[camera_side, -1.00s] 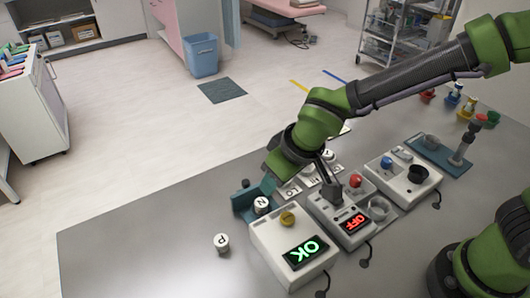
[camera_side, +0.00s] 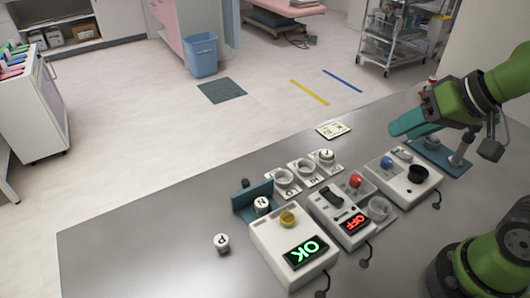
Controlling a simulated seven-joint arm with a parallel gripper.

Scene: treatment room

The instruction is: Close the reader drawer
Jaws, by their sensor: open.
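The reader (camera_side: 290,255) appears to be the white box at the front left, with a yellow knob and a green "OK" display. A teal drawer (camera_side: 252,197) stands out from its back side, apparently pulled open. A round white-capped piece marked N (camera_side: 261,204) sits between the drawer's teal front and the box.
A switch box (camera_side: 341,218) with a red "OFF" display stands right of the reader. Another box (camera_side: 408,182) with blue and black knobs is beyond it. A loose piece marked P (camera_side: 221,243) stands left of the reader. The table's left part is clear.

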